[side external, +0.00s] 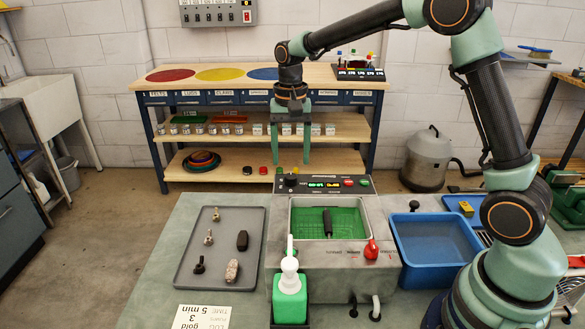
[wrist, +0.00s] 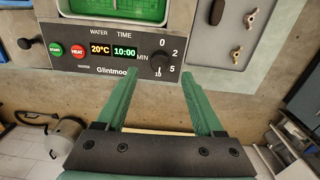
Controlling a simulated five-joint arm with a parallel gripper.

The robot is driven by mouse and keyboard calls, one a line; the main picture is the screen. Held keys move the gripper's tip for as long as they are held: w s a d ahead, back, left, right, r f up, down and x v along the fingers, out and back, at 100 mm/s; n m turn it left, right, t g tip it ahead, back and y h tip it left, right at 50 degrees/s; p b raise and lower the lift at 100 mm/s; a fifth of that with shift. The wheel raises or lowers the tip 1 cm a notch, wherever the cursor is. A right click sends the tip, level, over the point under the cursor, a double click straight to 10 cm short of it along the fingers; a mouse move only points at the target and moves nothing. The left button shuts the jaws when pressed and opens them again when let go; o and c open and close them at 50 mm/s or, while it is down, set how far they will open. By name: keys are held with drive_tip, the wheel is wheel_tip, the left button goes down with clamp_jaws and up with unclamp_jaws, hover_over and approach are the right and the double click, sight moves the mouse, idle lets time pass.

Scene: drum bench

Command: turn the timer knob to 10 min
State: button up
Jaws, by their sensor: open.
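The timer knob (wrist: 159,62) is a small black knob on the dark control panel (wrist: 92,57), with marks 0, 2, 5 and 10 around it. Its exact pointer direction is hard to make out. The TIME display (wrist: 124,51) reads 10:00. In the side view the knob (side external: 290,181) sits at the panel's left end. My gripper (side external: 291,162) hangs over that end with its two green fingers apart. In the wrist view the open fingertips (wrist: 160,74) lie on either side of the knob, with nothing between them.
A green-floored basin (side external: 310,219) lies in front of the panel, with a red knob (side external: 371,250) nearby. A grey tray (side external: 196,269) with several small parts is left, a blue bin (side external: 437,262) right. A green bottle (side external: 290,297) stands in front.

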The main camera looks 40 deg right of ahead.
sight(292, 176)
wheel_tip(292, 176, up, 7)
idle(0.3)
drive_tip(key=shift+r, duration=0.1)
drive_tip(key=s+n+t, duration=0.5)
drive_tip(key=s+n, duration=0.3)
drive_tip(key=s, duration=0.9)
drive_tip(key=shift+s+a+r+n+t, duration=0.25)
drive_tip(key=shift+s+a+n+t, duration=0.05)
drive_tip(key=shift+s, duration=0.05)
